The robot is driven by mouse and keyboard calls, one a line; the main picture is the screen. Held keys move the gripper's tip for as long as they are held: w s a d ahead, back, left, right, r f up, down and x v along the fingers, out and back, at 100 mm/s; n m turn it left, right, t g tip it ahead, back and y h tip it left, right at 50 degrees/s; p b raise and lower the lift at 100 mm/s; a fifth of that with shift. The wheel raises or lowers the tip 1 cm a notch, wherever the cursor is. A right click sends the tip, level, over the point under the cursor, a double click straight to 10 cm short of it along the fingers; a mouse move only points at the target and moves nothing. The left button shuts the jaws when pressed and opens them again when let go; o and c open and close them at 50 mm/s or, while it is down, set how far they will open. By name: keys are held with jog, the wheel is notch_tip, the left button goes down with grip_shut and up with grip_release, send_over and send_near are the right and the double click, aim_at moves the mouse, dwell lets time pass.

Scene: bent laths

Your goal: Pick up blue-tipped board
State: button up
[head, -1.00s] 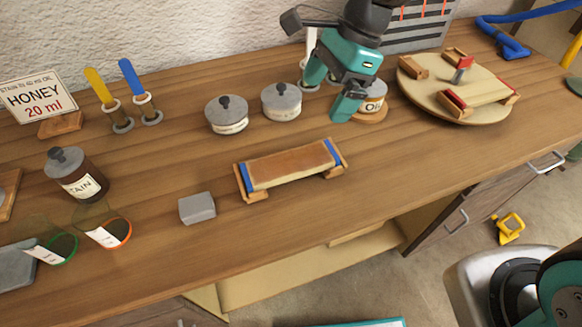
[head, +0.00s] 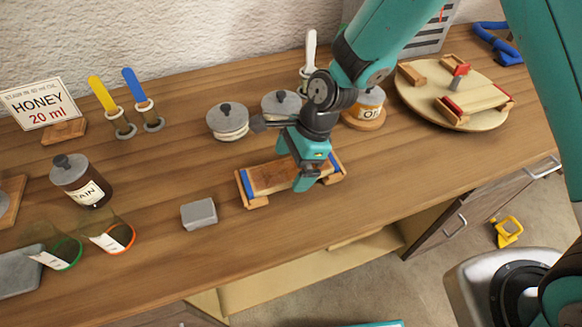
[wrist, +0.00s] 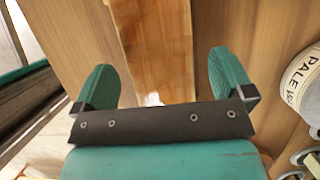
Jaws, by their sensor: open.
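The blue-tipped board (head: 272,178) rests across two small wooden supports on the bench. Its top is brown and its ends are blue. My gripper (head: 298,172) is over the board's right half, with its fingers pointing down. In the wrist view the board (wrist: 152,50) runs between the two open fingers (wrist: 162,82), with a gap on each side. The gripper's body hides part of the board in the head view. I cannot tell how far the fingertips are above the bench.
A grey block (head: 199,214) lies left of the board. Lidded tins (head: 228,122) stand behind it, and an oil tin (head: 369,104) stands to the right. A round wooden turntable (head: 420,95) with a red-ended board is at the right. The bench in front is clear.

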jog(key=shift+a+f, duration=0.15)
jog(key=shift+f, duration=0.25)
jog(key=shift+c, duration=0.5)
jog(key=c, duration=1)
jog(key=shift+r, duration=0.1)
